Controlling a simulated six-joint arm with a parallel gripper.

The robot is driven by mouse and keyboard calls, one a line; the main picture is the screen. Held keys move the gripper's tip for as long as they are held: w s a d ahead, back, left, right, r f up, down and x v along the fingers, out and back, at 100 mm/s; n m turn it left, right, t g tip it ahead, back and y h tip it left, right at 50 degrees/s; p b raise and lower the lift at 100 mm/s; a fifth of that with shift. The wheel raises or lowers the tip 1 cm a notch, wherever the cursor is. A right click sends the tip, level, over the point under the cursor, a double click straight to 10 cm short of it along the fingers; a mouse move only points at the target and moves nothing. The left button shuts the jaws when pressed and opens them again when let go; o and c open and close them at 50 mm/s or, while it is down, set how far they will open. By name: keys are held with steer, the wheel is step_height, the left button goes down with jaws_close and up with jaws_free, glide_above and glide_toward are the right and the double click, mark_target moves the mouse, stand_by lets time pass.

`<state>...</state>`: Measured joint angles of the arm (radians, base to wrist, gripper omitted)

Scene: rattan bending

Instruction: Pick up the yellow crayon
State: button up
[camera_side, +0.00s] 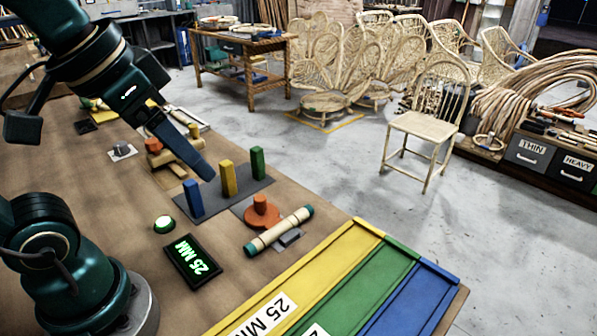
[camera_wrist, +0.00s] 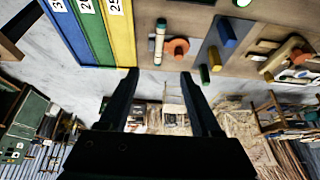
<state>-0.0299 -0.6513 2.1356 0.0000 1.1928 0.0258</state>
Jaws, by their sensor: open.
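No crayon shape is clear; the yellow thing that stands out is an upright yellow block (camera_side: 228,179). It stands between a blue block (camera_side: 193,198) and a green block (camera_side: 257,163) on a dark grey plate (camera_side: 222,200). In the wrist view the yellow block (camera_wrist: 213,55) is up and right of the fingertips, with the green block (camera_wrist: 204,74) close to the right finger and the blue block (camera_wrist: 228,33) farther up. My gripper (camera_wrist: 159,74) is open, with nothing between its fingers. In the side view it points down toward the blocks from the upper left, apart from the yellow block.
An orange round piece (camera_side: 262,214) and a teal-ended roller (camera_side: 279,231) lie right of the plate. A tray with yellow, green and blue lanes (camera_side: 355,278) fills the table's right edge.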

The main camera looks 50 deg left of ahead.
steer(key=w+a+r+g, duration=0.2)
steer(key=w+a+r, duration=0.1)
steer(key=w, duration=0.3)
steer(key=g, duration=0.3)
glide_above(229, 182)
steer(key=a, duration=0.1)
step_height(229, 182, down, 4)
steer(key=shift+n, duration=0.3)
steer(key=f, duration=2)
steer(key=shift+w+a+f, duration=0.1)
steer(key=shift+w+f, duration=0.15)
steer(key=shift+w, duration=0.05)
jaws_close()
